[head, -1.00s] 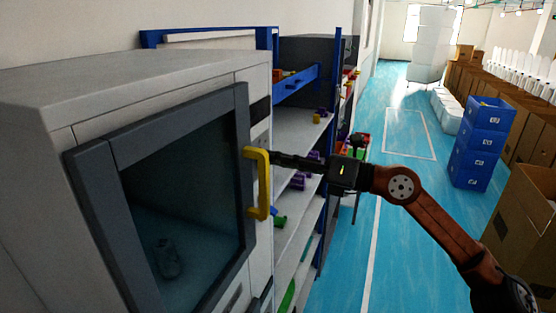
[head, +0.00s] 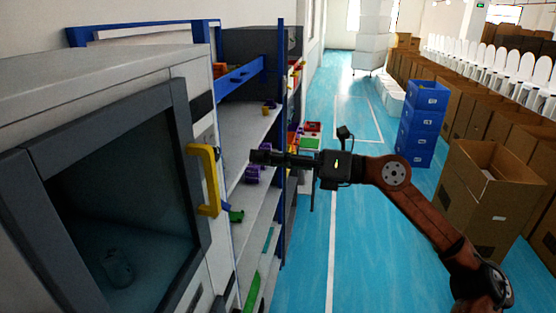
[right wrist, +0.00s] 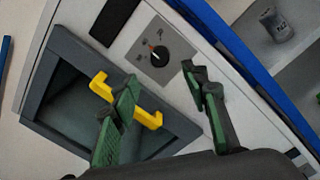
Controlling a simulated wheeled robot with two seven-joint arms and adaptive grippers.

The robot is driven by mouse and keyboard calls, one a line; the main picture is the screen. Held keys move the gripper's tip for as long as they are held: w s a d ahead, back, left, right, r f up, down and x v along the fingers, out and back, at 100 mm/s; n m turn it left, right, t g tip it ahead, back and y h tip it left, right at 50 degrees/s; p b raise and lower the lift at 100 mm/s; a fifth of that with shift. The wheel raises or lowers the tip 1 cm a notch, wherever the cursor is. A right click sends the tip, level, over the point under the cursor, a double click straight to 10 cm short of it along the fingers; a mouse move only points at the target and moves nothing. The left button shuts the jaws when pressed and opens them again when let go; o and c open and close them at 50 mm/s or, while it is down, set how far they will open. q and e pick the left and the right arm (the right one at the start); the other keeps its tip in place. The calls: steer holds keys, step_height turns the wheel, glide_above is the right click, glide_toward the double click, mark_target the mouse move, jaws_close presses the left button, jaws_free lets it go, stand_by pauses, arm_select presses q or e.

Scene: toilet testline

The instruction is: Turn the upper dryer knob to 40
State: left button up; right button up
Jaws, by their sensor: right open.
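The upper dryer (head: 100,85) stands at the left in the head view, with a dark glass door and a yellow handle (head: 209,182). In the right wrist view, the round black upper dryer knob (right wrist: 159,56) sits on a grey dial plate with a red mark; the numbers are too small to read. My right gripper (head: 256,156) is in the air to the right of the handle, apart from it. In the right wrist view its green fingers (right wrist: 160,75) are spread and empty, with the knob showing beyond the gap. My left gripper is not in view.
A shelf rack (head: 248,125) with small coloured parts stands just beyond the dryer. Blue crates (head: 419,125) and open cardboard boxes (head: 490,190) stand at the right. The blue floor (head: 350,240) between them is clear.

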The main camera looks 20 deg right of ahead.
steer(key=shift+v, duration=1.45)
steer(key=shift+w, duration=0.1)
